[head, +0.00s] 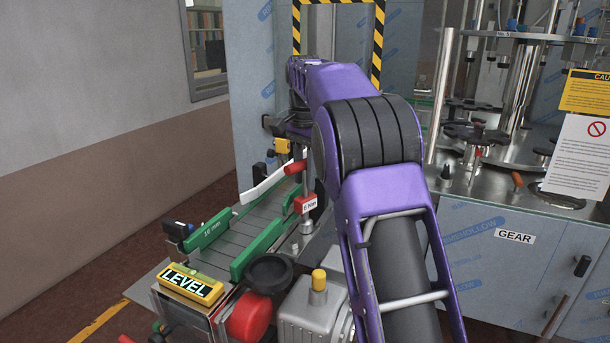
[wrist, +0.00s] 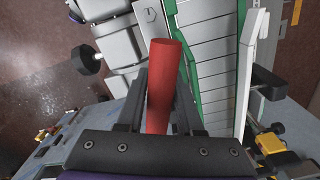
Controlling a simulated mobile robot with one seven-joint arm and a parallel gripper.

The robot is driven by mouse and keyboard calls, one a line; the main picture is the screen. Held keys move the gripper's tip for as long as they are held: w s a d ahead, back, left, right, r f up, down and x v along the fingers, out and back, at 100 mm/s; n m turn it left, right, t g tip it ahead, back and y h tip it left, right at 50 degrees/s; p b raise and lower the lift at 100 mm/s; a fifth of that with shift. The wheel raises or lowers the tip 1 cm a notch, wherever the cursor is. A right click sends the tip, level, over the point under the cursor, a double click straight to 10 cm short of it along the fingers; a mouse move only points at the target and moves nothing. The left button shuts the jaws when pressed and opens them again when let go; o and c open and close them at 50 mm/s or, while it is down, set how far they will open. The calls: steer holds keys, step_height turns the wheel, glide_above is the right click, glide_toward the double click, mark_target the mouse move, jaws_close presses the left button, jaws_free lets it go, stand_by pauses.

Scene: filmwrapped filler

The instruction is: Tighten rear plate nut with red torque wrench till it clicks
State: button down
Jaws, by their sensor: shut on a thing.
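The red torque wrench stands roughly upright beside the conveyor in the head view. Its red handle (head: 295,167) is at the top, a red block with a small white label (head: 306,204) is lower on the shaft, and a metal socket (head: 307,227) is at the bottom. My gripper (head: 297,152) is at the handle, partly hidden by my purple arm. In the wrist view the red handle (wrist: 166,70) lies between the two dark fingers of my gripper (wrist: 160,98), which is shut on it. The rear plate nut cannot be made out; I cannot tell whether the socket sits on it.
A conveyor with green rails (head: 208,229) and a white guide strip (head: 262,183) lies left of the wrench. A yellow LEVEL box (head: 190,284), a red knob (head: 250,317) and a grey motor (head: 310,308) are in front. A steel machine cabinet (head: 485,250) stands right.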

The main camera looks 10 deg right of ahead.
steer(key=shift+m, duration=1.7)
